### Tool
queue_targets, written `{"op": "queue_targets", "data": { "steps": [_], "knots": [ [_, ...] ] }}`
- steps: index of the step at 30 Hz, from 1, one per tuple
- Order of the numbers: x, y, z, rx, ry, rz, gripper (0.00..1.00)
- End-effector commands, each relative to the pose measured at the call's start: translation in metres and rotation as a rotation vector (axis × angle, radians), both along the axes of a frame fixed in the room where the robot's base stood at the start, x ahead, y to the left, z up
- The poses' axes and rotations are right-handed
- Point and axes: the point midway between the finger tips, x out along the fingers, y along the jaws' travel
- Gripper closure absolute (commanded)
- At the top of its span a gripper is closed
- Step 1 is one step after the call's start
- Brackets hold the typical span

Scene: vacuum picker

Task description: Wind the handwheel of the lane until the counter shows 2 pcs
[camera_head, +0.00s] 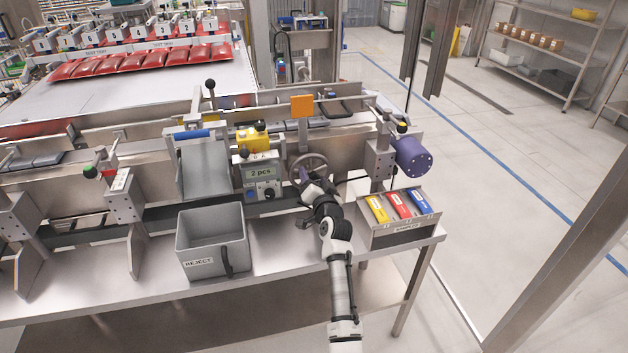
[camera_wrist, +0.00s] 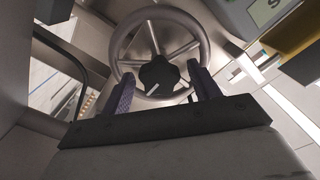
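The handwheel (camera_head: 307,168) is a grey metal ring with spokes on the front of the lane, right of the counter. The counter (camera_head: 261,172) has a small greenish display that reads "2 pcs". My gripper (camera_head: 312,186) is at the handwheel, partly covering it in the head view. In the wrist view the handwheel (camera_wrist: 119,40) shows with a dark star-shaped hub (camera_wrist: 158,76). My gripper (camera_wrist: 161,75) is open there, its two fingers spread either side of the hub, near the lower rim. Whether a finger touches the rim, I cannot tell.
A grey reject bin (camera_head: 212,243) stands left of my arm. A sample tray (camera_head: 403,229) with yellow, red and blue packs is at the right. A purple motor (camera_head: 411,156) sticks out above it. The floor at the right is clear.

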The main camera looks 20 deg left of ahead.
Motion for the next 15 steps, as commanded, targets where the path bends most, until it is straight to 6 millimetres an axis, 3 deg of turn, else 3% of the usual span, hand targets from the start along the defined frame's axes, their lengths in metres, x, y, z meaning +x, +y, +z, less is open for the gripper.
{"op": "queue_targets", "data": {
  "steps": [8, 15],
  "knots": [
    [-0.004, -0.002, -0.001, 0.001, 0.001, 0.000, 0.39],
    [-0.031, -0.021, -0.003, 0.001, 0.000, -0.001, 0.39]
  ]
}}
